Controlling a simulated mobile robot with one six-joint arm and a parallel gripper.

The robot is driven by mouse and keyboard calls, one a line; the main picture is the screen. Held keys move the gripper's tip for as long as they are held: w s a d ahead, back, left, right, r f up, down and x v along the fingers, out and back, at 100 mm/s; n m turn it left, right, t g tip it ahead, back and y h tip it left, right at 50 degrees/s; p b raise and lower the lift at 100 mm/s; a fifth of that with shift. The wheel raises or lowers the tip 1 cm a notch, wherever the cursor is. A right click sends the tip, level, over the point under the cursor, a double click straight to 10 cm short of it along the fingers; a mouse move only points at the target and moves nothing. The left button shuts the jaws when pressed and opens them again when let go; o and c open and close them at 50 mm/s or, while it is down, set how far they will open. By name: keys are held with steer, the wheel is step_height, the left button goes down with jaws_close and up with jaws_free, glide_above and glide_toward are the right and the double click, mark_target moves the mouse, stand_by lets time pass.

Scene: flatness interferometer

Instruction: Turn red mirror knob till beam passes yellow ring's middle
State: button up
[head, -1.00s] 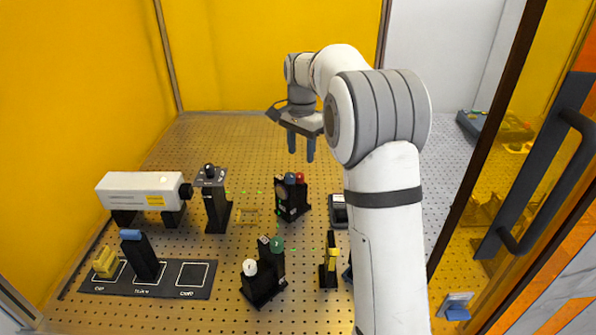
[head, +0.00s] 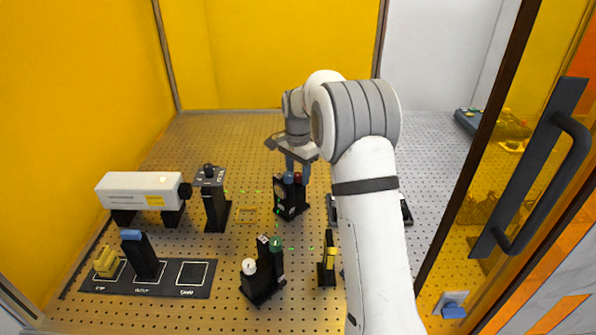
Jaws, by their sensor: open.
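The red knob (head: 298,177) sits atop the black mirror mount (head: 290,208), beside a blue knob (head: 288,179). My gripper (head: 298,170) points down with its jaws open, fingertips at or just behind the knobs; I cannot tell whether they touch or straddle the red one. The yellow ring (head: 330,258) stands on a black post at lower centre, seen nearly edge-on, so its middle is hidden. Short green beam traces (head: 309,248) show left of the ring; where the beam meets it is unclear.
A second mount (head: 263,278) with white and green knobs stands in front. A white laser (head: 142,190) and a post (head: 214,203) stand left. The perforated plate is clear behind. A door handle (head: 540,185) is right.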

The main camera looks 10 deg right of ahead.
steer(key=c, duration=1)
steer(key=n, duration=0.4)
steer(key=shift+r+n, duration=0.1)
steer(key=shift+n, duration=2)
steer(key=o, duration=1)
